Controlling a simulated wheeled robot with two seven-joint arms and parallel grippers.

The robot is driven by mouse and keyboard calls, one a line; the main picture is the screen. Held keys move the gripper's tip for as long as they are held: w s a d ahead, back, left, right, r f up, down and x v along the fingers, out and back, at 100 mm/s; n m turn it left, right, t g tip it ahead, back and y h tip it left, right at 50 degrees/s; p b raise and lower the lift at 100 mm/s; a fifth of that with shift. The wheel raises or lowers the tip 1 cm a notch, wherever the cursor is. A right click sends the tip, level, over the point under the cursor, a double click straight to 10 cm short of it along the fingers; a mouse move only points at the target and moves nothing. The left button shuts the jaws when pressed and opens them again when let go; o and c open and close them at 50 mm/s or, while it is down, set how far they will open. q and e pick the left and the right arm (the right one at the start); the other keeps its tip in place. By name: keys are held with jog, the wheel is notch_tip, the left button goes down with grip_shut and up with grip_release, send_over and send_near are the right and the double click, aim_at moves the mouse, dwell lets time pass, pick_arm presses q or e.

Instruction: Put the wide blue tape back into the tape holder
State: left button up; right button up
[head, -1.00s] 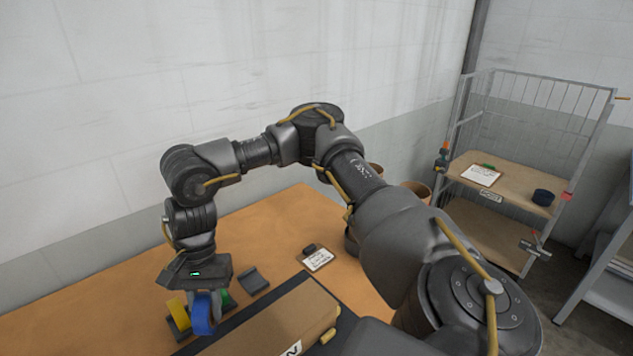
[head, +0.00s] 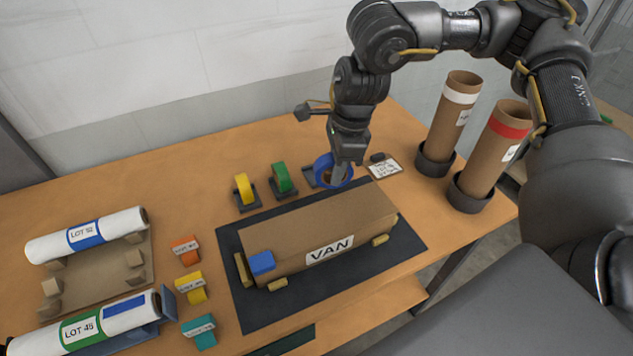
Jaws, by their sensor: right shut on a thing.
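The wide blue tape (head: 322,170) is a blue roll standing upright in my right gripper (head: 341,176). The gripper is shut on it and points down behind the carton. A dark holder stand (head: 308,178) shows just left of the blue tape, partly hidden by it; I cannot tell whether they touch. To its left, a green tape (head: 281,177) and a yellow tape (head: 243,188) sit in similar dark stands in a row. My left gripper is not in view.
A long carton marked VAN (head: 320,225) lies on a dark mat (head: 395,248) in front of the tapes. Two cardboard tubes (head: 450,120) (head: 490,150) stand at right. A clipboard (head: 384,168) lies near the gripper. White rolls (head: 115,222) (head: 130,310) lie at left.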

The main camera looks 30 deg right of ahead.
jog(key=m+b, duration=0.1)
jog(key=m, duration=0.2)
jog(key=d+m+h, duration=0.1)
jog(key=m, duration=0.1)
jog(key=d+m+b, duration=0.1)
jog(key=m, duration=0.2)
jog(key=shift+w+d+r+m+b, duration=0.1)
jog(key=shift+w+d+m+b, duration=0.1)
jog(key=shift+m+b, duration=0.1)
jog(key=m, duration=0.2)
jog(key=d+m+b, duration=0.1)
jog(key=shift+s+r+m+h, duration=0.1)
jog(key=shift+r+m+h, duration=0.1)
jog(key=shift+m+h, duration=0.2)
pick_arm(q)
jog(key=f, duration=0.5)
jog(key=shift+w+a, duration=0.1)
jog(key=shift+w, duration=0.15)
pick_arm(e)
jog(key=shift+d+r+m+g, duration=0.15)
jog(key=shift+d+m, duration=0.05)
jog(key=shift+m, duration=0.4)
jog(key=shift+d+r+m+g, duration=0.1)
jog(key=shift+d+m+g, duration=0.1)
jog(key=shift+m, duration=0.4)
